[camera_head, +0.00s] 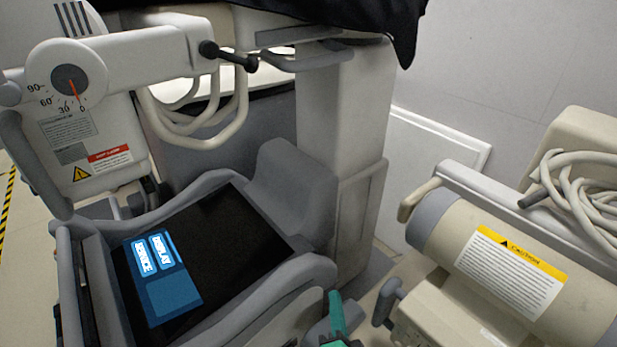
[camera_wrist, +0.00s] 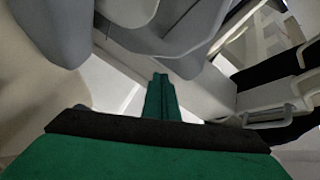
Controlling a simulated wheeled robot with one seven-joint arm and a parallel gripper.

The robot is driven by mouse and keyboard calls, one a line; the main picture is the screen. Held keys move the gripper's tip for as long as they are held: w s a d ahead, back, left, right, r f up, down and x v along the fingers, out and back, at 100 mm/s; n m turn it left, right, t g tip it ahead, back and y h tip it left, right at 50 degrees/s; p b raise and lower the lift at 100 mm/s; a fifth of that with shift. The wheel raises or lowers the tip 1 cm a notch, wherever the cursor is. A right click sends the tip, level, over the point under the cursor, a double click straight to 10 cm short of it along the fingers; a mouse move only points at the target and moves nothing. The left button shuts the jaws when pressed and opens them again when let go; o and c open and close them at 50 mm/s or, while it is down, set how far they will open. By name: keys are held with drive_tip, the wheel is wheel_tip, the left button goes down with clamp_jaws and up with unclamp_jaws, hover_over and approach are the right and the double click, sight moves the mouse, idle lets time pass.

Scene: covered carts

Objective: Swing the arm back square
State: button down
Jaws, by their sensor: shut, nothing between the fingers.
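A cream jointed arm (camera_head: 140,58) crosses the upper left of the head view, with a black-knobbed lever (camera_head: 230,55) at its right end. A round angle dial (camera_head: 68,80) on its left end is marked 90, 60, 30 and 0. Its red pointer points down, slightly right, close to the 0 mark. Below the dial hangs a head with warning labels (camera_head: 85,145). My gripper (camera_head: 336,300) is green, at the bottom centre, low and well apart from the arm. In the wrist view its fingers (camera_wrist: 160,95) are together with nothing between them.
A grey cart with a lit screen (camera_head: 165,275) stands left of my gripper. A pale column (camera_head: 345,120) rises behind, under a dark cover (camera_head: 340,12). A cream cylinder with a caution label (camera_head: 510,275) and coiled hose (camera_head: 585,190) is close on the right.

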sight(296, 71)
drive_tip(key=w+d+r+m+t+y, duration=0.1)
drive_tip(key=w+d+r+y, duration=0.3)
drive_tip(key=r, duration=0.7)
drive_tip(key=w+a+r+m+t+y, duration=0.1)
drive_tip(key=w+r, duration=0.5)
drive_tip(key=r, duration=0.4)
drive_tip(key=s+a+r+n+g+y, duration=0.15)
drive_tip(key=r+y, duration=0.25)
drive_tip(key=r, duration=0.8)
drive_tip(key=s+d+r+n+g+y, duration=0.1)
drive_tip(key=s+r+n+g+y, duration=0.15)
drive_tip(key=r, duration=0.95)
drive_tip(key=shift+t+y, duration=0.35)
drive_tip(key=shift+t, duration=0.15)
drive_tip(key=x, duration=1.3)
drive_tip(key=shift+s+a+r, duration=0.1)
drive_tip(key=shift+s+a, duration=0.2)
